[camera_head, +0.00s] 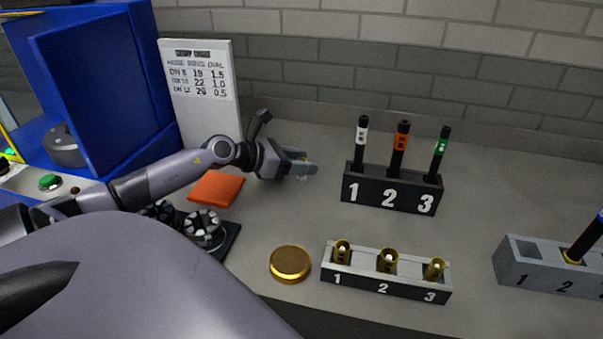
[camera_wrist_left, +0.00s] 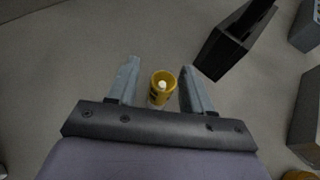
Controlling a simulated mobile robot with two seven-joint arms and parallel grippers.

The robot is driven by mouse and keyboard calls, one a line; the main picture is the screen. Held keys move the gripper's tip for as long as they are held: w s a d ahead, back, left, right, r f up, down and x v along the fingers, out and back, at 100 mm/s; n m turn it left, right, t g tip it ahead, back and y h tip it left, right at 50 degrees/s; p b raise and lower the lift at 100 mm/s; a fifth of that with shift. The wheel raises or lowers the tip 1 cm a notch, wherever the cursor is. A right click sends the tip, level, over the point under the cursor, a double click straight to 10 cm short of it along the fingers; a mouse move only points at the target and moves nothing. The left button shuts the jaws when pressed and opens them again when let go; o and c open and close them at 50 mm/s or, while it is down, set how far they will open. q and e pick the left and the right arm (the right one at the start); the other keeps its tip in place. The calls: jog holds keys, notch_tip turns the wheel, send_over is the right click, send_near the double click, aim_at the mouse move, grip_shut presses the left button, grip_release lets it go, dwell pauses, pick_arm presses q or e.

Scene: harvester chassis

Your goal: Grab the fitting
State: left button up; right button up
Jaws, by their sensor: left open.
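My left gripper (camera_head: 302,166) is open over the grey table, left of the black hose rack in the head view. In the left wrist view, a brass-yellow fitting (camera_wrist_left: 162,84) with a pale centre and dark marks lies between the two open fingers (camera_wrist_left: 160,85). A gap shows on each side of it, so it is not clamped. In the head view the fitting is not clearly visible at the fingers. Three more brass fittings stand in slots 1 (camera_head: 342,252), 2 (camera_head: 387,261) and 3 (camera_head: 434,269) of a low holder (camera_head: 385,285). My right gripper is not in view.
The black hose rack (camera_head: 392,193) holds three upright hoses with white, orange and green bands. A round brass dish (camera_head: 290,263), an orange pad (camera_head: 216,189) and a grey block (camera_head: 545,272) are around. A blue machine (camera_head: 100,85) and chart board (camera_head: 203,100) stand left.

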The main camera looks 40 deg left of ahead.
pick_arm(q)
grip_shut()
jog(key=shift+r, duration=0.1)
notch_tip(320, 180, up, 20)
dwell(0.6)
